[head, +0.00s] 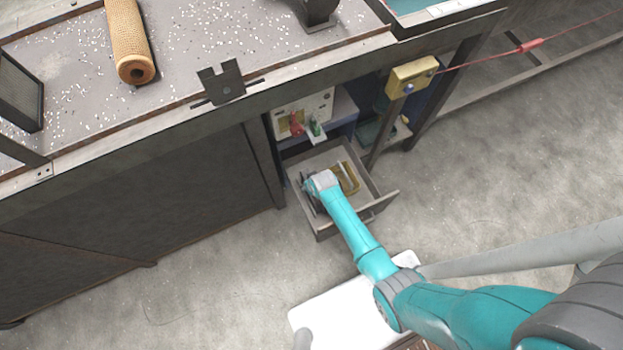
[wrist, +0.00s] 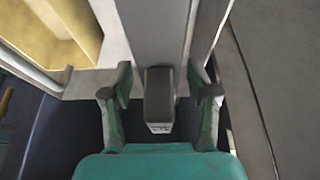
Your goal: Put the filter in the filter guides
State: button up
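A tan mesh tube (head: 128,40), open at its near end, lies on the speckled bench top; it may be the filter. I cannot tell for sure which part is the filter guides; a dark notched bracket (head: 221,82) stands at the bench's front edge. My gripper (wrist: 160,88) is over or in the open drawer (head: 330,228) below the bench. Its two fingers are apart. A dark grey block (wrist: 160,92) on a pale grey strip shows between them, with gaps on both sides. In the head view my wrist largely hides the fingers.
A yellow tray (head: 348,178) lies in the drawer, and its yellow wall seems to show in the wrist view (wrist: 70,25). A panel with a red handle (head: 296,123) and a green one stands behind. A yellow box (head: 411,76) is at right.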

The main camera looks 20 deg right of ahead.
jog(key=v, duration=1.2)
jog(key=shift+r, duration=0.2)
jog(key=s+r+t, duration=0.2)
jog(key=s+r, duration=0.2)
jog(key=s, duration=0.5)
jog(key=s+r+t, duration=0.3)
jog(key=s+r, duration=0.1)
jog(key=s, duration=0.5)
jog(key=s+r+t, duration=0.1)
jog(key=s+r, duration=0.3)
jog(key=r, duration=0.4)
jog(key=s+r+t, duration=0.2)
jog(key=s+r, duration=0.2)
jog(key=r, duration=0.5)
jog(key=s+r+t, duration=0.2)
jog(key=s+r, duration=0.2)
jog(key=r, duration=0.5)
jog(key=shift+s, duration=0.35)
jog(key=shift+r, duration=0.15)
